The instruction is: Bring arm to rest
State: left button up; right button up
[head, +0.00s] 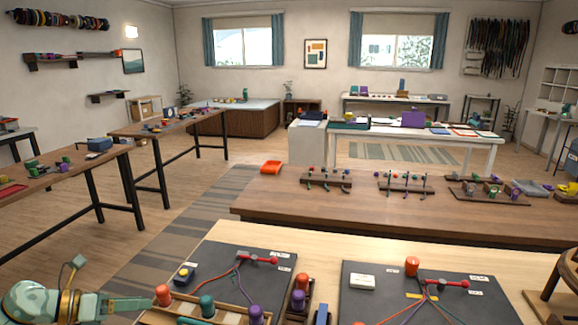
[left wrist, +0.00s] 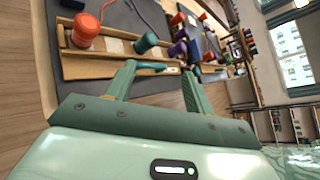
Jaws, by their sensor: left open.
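My left gripper (head: 148,303) comes in low at the left in the head view, its fingertips close to the orange spool (head: 163,296). In the left wrist view the two green fingers (left wrist: 158,78) stand apart with no object held between them. Beyond them is a wooden rack (left wrist: 90,68) with the orange spool (left wrist: 86,28), a teal spool (left wrist: 146,43) and purple spools. In the head view a dark mat (head: 222,262) carries braided cords with a red clamp (head: 262,259). Whether a fingertip touches the rack cannot be told. My right gripper does not show.
A second dark mat (head: 440,305) with cords, an orange-red spool (head: 411,265) and a white box (head: 362,281) lies to the right on the light table. A brown table (head: 400,215) with peg racks stands behind. Floor with a striped rug (head: 165,250) is open at left.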

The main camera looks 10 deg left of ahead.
pick_arm(q)
jog(key=w+a+r+n+t+y, duration=0.65)
jog(key=a+r+n+t, duration=0.35)
jog(key=n, duration=0.7)
jog(key=a+f+n+g+y, duration=0.2)
jog(key=a+f+n+y, duration=0.4)
jog(key=n, duration=0.7)
jog(key=s+d+f+n+g, duration=0.15)
jog(key=s+f, duration=0.35)
jog(key=f, duration=0.6)
jog(key=s+d+f+n+g, duration=0.1)
jog(key=s+d+f+g, duration=0.15)
jog(key=s+f, duration=0.6)
jog(key=s+d+f+n+g, duration=0.1)
jog(key=s+f+g, duration=0.15)
jog(key=f, duration=1.15)
jog(key=s+d+f+g, duration=0.2)
jog(key=s+d+f, duration=0.35)
jog(key=s, duration=0.35)
jog(key=s+d+f+n+g+h, duration=0.1)
jog(key=s+d+f+g, duration=0.2)
jog(key=s+d+f, duration=0.5)
jog(key=s+d+f+g, duration=0.25)
jog(key=s+f, duration=0.25)
jog(key=s, duration=0.6)
jog(key=s+d+f+g+h, duration=0.1)
jog(key=s+d+f+g, duration=0.1)
jog(key=s+d, duration=0.7)
jog(key=s, duration=0.5)
jog(key=shift+f, duration=0.15)
